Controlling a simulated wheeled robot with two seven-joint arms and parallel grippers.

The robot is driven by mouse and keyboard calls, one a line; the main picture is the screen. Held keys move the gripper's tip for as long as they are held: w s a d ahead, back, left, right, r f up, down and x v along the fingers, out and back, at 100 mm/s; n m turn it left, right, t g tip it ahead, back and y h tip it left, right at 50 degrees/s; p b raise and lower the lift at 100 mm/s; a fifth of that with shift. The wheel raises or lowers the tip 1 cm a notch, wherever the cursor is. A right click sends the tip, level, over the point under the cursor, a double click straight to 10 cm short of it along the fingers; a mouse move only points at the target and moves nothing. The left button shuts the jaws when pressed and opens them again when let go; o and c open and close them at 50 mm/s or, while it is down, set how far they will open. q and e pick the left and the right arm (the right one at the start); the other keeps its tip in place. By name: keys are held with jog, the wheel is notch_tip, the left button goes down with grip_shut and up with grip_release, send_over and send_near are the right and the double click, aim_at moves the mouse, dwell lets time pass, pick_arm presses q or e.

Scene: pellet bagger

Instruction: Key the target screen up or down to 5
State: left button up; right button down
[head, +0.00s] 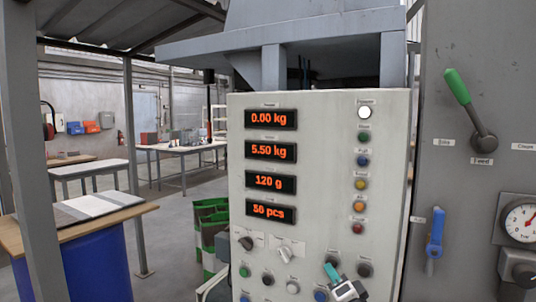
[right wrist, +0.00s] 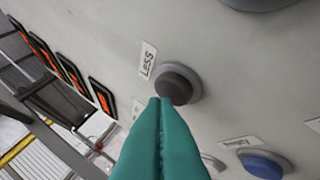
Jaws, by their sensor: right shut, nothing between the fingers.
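The bagger's panel (head: 320,130) has four lit screens in orange digits. The second screen (head: 270,152) reads 5.50 kg; the small labels above the screens are too blurred to read, so I cannot tell which is the target. My right gripper (head: 332,272) has teal fingers, shut and empty, at the panel's lower right. In the right wrist view its fingertips (right wrist: 160,100) are at the near edge of a dark round button (right wrist: 177,84) labelled "Less". I cannot tell whether they touch it. My left gripper is not in view.
Another dark button (head: 365,270) lies right of the gripper. A blue button (right wrist: 262,164) is close by in the right wrist view. Knobs and several coloured buttons share the panel. A green-handled lever (head: 458,88) and a blue valve handle (head: 435,235) stand at the right.

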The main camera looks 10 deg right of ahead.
jog(key=shift+w+d, duration=0.15)
jog(key=shift+w, duration=0.05)
dwell(0.6)
jog(key=shift+s+a+p, duration=0.35)
jog(key=shift+s+a, duration=0.1)
jog(key=shift+s, duration=0.15)
jog(key=s+a+p, duration=0.3)
jog(key=s, duration=0.2)
jog(key=shift+a+p, duration=0.15)
jog(key=shift+p, duration=0.25)
